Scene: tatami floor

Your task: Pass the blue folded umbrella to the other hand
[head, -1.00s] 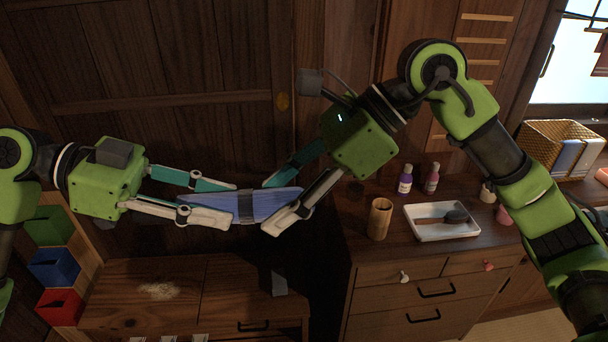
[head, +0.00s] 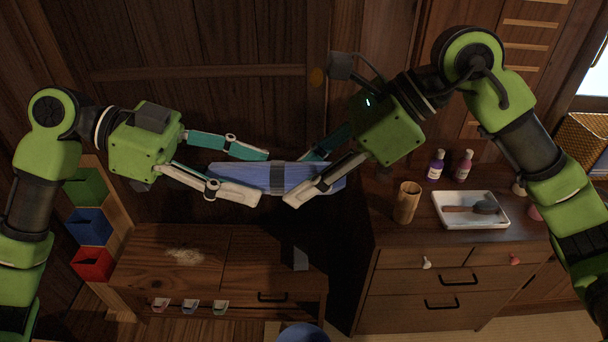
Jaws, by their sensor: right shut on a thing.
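The blue folded umbrella (head: 243,173) with a dark band (head: 277,177) around its middle is held up in the air, lying roughly level between my two grippers. My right gripper (head: 300,178) is shut on its right part, just right of the band. My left gripper (head: 263,176) has its fingers apart, one above and one below the umbrella's left part, with the tips close to the band. The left gripper looks open around the umbrella. Its lower finger hides part of the umbrella's lower edge.
Below is a low wooden cabinet (head: 170,275) with a small grey block (head: 300,259). At right, a dresser carries a wooden cup (head: 407,203), a white tray (head: 446,222) with a dark-headed tool, and two small bottles (head: 436,166). Coloured bins (head: 88,227) stand at left.

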